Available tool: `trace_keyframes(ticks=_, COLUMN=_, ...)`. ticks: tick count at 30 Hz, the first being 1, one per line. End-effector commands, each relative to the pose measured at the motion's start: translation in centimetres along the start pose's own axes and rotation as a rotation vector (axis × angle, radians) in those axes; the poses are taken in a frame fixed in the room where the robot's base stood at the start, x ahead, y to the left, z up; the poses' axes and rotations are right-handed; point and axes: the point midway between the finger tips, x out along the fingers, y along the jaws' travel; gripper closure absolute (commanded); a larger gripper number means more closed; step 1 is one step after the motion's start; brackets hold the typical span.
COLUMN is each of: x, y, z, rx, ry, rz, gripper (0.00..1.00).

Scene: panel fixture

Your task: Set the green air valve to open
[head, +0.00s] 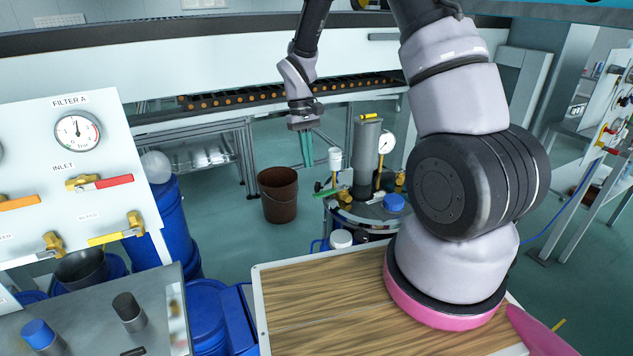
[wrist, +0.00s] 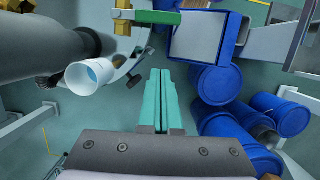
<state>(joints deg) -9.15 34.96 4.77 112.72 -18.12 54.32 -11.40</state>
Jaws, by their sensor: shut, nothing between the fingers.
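The green air valve has a flat green handle (head: 328,191) reaching out to the left from its brass body (head: 343,197), low on the round equipment stand. In the wrist view the green handle (wrist: 178,18) lies crosswise near the top edge, with the brass body (wrist: 123,20) at its left. My gripper (head: 307,160) points down, a little above and left of the handle in the head view. Its teal fingers (wrist: 161,75) are together and empty, with a visible gap between their tips and the handle in the wrist view.
A grey cylinder (head: 366,150) and a gauge (head: 386,143) rise behind. A brown bucket (head: 278,195) stands to the left. Blue drums (wrist: 216,82) lie below, right in the wrist view.

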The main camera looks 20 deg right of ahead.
Motion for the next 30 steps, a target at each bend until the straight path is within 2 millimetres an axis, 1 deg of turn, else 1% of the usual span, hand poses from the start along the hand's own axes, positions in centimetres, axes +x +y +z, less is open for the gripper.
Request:
trace_keyframes(ticks=1, x=1.3, y=0.0, z=0.1, rx=0.000, ry=-0.005, rz=0.000, gripper=1.00)
trace_keyframes(ticks=7, x=5.5, y=0.0, z=0.1, rx=0.001, ry=-0.004, rz=0.000, gripper=1.00)
trace_keyframes(ticks=11, x=5.7, y=0.0, z=2.2, rx=0.001, ry=0.000, rz=0.000, gripper=1.00)
trace_keyframes(ticks=15, x=6.0, y=0.0, z=3.4, rx=0.003, ry=0.001, rz=-0.001, gripper=1.00)
trace_keyframes(ticks=19, x=6.1, y=0.0, z=3.9, rx=0.002, ry=0.002, rz=-0.001, gripper=1.00)
trace_keyframes(ticks=30, x=6.1, y=0.0, z=3.9, rx=-0.001, ry=0.001, rz=0.000, gripper=1.00)
